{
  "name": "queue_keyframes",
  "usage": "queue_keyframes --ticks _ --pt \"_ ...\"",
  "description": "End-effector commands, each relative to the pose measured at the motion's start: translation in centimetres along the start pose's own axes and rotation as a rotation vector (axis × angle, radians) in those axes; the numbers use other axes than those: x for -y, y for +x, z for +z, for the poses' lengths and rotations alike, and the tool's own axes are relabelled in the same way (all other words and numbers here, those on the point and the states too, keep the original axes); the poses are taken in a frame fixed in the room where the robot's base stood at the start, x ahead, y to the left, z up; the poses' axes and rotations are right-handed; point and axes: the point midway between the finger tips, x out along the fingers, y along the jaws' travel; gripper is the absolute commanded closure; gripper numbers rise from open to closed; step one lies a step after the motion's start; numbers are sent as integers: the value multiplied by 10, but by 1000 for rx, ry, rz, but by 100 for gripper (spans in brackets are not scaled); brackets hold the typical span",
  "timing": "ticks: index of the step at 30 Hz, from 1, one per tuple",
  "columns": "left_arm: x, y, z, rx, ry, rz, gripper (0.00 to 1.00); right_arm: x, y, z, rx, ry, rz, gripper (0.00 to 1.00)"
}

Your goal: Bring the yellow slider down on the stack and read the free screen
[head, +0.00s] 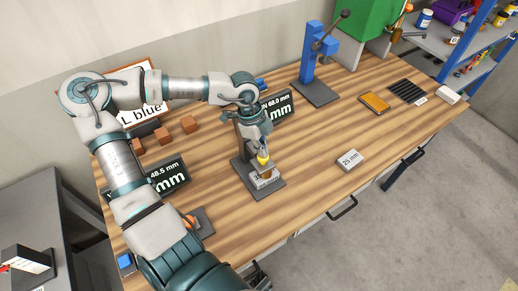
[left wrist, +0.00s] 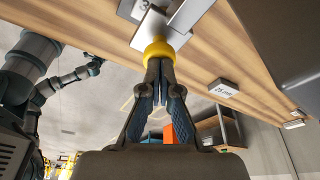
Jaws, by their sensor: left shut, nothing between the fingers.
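The yellow slider (head: 263,159) sits low on a dark stand (head: 243,160), just over the stack (head: 265,180), a labelled block on the stand's base. Whether they touch I cannot tell. My left gripper (head: 261,146) is shut and empty, its fingertips at the slider; in the left wrist view the closed tips (left wrist: 160,66) meet the yellow slider (left wrist: 158,48). One screen (head: 170,175) reads 48.5 mm. Another screen (head: 277,107), partly hidden behind my left arm, shows 68.0 mm. A dark shape at the front table edge may be my right gripper (head: 258,276); its fingers are unclear.
A block marked 25 mm (head: 349,160) lies to the right. Several orange-brown blocks (head: 163,135) are at the back left. A blue press (head: 314,62), an orange-yellow case (head: 375,102) and a black slotted strip (head: 407,91) stand farther right.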

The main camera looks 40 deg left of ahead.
Motion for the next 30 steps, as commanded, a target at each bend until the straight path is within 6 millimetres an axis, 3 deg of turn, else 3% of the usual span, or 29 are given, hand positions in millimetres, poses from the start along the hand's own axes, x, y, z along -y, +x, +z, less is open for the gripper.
queue_keyframes --ticks 17,30 --pt "0 -32 -8 1 0 -2 100 -1 -12 -3 -4 1 2 40" --pt "0 -81 -21 0 0 -5 100 -3 -38 -13 -15 1 4 40"
